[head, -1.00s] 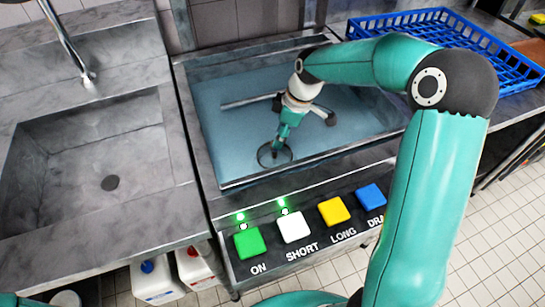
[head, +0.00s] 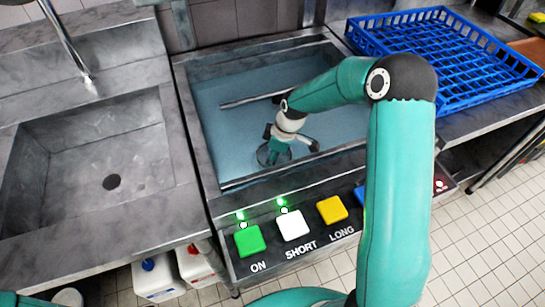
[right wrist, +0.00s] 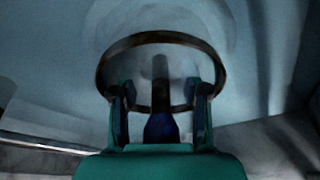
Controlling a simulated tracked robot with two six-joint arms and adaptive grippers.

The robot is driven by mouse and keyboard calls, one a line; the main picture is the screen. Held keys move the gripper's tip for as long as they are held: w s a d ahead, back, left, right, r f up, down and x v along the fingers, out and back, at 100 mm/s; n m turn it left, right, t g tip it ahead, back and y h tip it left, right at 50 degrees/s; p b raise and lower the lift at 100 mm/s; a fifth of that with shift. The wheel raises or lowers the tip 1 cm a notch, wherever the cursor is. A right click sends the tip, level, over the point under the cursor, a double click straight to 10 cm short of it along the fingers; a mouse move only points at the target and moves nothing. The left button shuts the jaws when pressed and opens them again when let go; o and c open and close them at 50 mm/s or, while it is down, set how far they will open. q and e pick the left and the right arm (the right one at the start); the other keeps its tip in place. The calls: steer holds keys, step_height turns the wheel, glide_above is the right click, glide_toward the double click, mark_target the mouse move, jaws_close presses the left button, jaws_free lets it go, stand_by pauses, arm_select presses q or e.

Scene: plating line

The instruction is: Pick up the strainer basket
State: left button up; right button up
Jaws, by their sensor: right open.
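The strainer basket (head: 261,156) shows as a dark round rim low in the blue-watered tank, near its front wall. My right gripper (head: 275,156) reaches down over it and hides part of the rim. In the right wrist view the basket's dark ring (right wrist: 160,38) lies ahead, with an upright dark post in its middle. My right gripper (right wrist: 160,108) is open, one finger on each side of the post's line. I cannot tell whether the fingers touch the basket. My left gripper is not in view.
The tank (head: 205,150) has raised metal walls, and a grey bar (head: 250,101) crosses it. Its front panel carries a green button (head: 249,240), a white button (head: 293,225) and a yellow button (head: 332,209). A blue rack (head: 445,55) stands right; an empty sink (head: 80,150) is left.

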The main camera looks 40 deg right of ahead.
jaws_close()
steer(key=shift+r, duration=0.15)
